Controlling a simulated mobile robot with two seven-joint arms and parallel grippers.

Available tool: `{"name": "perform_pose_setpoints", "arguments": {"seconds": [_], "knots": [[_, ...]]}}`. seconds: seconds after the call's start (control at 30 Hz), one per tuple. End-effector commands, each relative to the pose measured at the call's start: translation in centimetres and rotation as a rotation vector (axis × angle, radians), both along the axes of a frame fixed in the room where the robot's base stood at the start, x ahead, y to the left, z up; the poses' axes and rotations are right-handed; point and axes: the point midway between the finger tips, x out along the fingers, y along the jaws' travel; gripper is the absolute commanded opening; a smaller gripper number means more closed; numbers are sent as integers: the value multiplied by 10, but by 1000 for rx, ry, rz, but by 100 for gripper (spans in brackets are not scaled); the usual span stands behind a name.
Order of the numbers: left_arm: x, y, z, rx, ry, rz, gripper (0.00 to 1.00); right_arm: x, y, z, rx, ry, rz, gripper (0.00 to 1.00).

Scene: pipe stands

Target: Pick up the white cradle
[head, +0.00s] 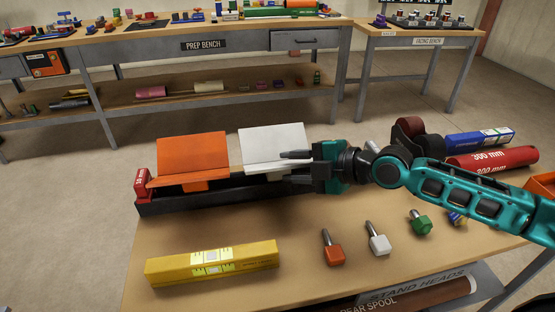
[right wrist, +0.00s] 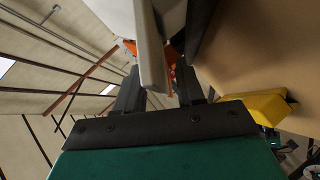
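The white cradle (head: 272,146) stands upright in a dark tray (head: 215,203) on the near table, just right of the orange cradle (head: 192,157). My right gripper (head: 296,167) comes in from the right at the white cradle's right edge. Its two dark fingers are apart. In the right wrist view, the white cradle's edge (right wrist: 150,45) reaches between the open fingers (right wrist: 162,88), and a gap shows toward the right finger. Contact with the left finger is unclear. My left gripper is not in view.
A red block (head: 142,186) sits at the tray's left end. A yellow level (head: 212,262) lies in front. Orange, white and green stand heads (head: 377,241) lie front right. Blue and red spools (head: 492,157) lie at the right. Floor separates this table from the prep bench (head: 200,40).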

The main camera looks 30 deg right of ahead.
Motion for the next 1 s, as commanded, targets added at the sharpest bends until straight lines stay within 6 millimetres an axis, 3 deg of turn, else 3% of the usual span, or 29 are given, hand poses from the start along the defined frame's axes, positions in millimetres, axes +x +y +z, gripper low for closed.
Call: {"name": "perform_pose_setpoints", "arguments": {"seconds": [0.47, 0.83, 1.0], "knots": [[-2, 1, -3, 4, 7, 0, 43, 11, 8, -5, -2, 1, 1, 37], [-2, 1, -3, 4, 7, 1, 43, 11, 8, -5, -1, 0, 1, 2], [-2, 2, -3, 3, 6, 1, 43, 11, 8, -5, -1, 0, 1, 0]]}}
